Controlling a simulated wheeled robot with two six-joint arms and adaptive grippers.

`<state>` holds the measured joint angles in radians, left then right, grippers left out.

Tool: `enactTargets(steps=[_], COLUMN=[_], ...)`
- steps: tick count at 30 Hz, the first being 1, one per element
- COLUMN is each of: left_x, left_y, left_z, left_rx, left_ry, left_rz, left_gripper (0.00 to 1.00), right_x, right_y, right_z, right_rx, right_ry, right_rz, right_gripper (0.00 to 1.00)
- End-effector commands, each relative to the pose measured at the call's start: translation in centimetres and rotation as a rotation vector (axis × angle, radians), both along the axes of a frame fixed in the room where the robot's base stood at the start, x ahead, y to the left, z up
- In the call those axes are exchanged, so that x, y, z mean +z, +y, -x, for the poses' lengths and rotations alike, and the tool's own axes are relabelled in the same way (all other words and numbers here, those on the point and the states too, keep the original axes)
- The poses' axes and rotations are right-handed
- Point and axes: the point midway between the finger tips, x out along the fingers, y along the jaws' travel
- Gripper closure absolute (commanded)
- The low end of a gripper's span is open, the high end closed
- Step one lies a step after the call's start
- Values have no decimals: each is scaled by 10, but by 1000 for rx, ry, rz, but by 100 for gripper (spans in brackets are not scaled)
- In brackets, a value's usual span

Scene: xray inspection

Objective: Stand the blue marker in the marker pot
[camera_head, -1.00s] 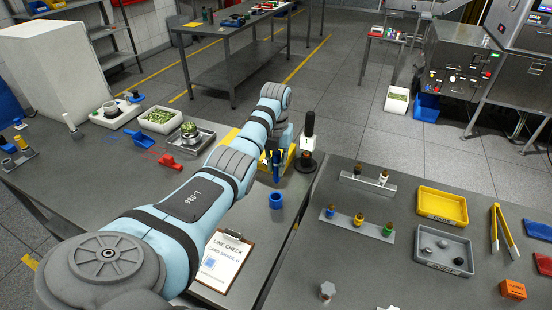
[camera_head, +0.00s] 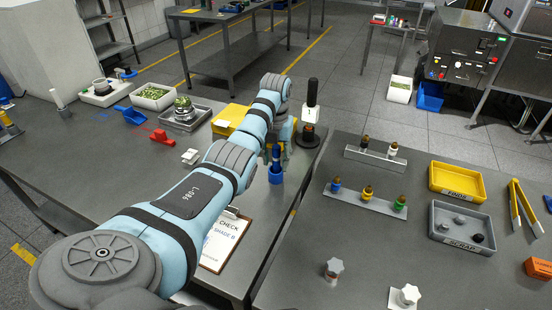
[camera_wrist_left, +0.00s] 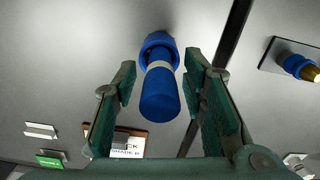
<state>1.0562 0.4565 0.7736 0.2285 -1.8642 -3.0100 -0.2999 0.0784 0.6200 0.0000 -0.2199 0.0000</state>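The blue marker (camera_head: 276,153) stands in the blue marker pot (camera_head: 277,176) on the left table, near its right edge. In the left wrist view the marker (camera_wrist_left: 159,95) has its lower end inside the round mouth of the pot (camera_wrist_left: 158,42), with a pale band just above the rim. My left gripper (camera_wrist_left: 162,68) is open, one finger on each side of the marker with a visible gap to both. In the head view the left gripper (camera_head: 278,142) is partly hidden behind its own wrist. My right gripper is in neither view.
A clipboard (camera_head: 225,243) lies in front of the pot. A black-handled device (camera_head: 311,110) stands close behind it, beside a yellow box (camera_head: 228,118). A gap separates this table from the right table, which holds a bottle rack (camera_head: 352,200) and trays.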

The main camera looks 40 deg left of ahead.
Motion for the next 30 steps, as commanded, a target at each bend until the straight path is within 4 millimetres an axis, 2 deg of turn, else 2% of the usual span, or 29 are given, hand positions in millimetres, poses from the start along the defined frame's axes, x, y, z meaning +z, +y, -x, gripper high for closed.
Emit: enactTargets(steps=[5,10,12,14,20,21,24,27,30], left_x=[-1,-9,14,27,77,94,121,137,143], left_y=[0,0,0,0,0,-1,-1,-1,-1], left_z=[0,0,1,1,2,4,4,4,4], left_rx=[0,0,0,0,-3,-2,-2,-2,-3], left_ry=[0,-1,2,1,-3,3,3,3,3], left_rz=[0,0,0,0,1,1,1,1,1], left_gripper=[62,62,62,62,62,62,62,62,62], right_x=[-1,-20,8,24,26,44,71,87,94], right_y=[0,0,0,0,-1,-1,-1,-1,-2], right_z=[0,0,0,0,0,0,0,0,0], right_rx=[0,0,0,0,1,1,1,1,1], right_ry=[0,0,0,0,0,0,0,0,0], right_rz=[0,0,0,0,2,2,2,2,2], right_gripper=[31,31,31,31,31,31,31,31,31])
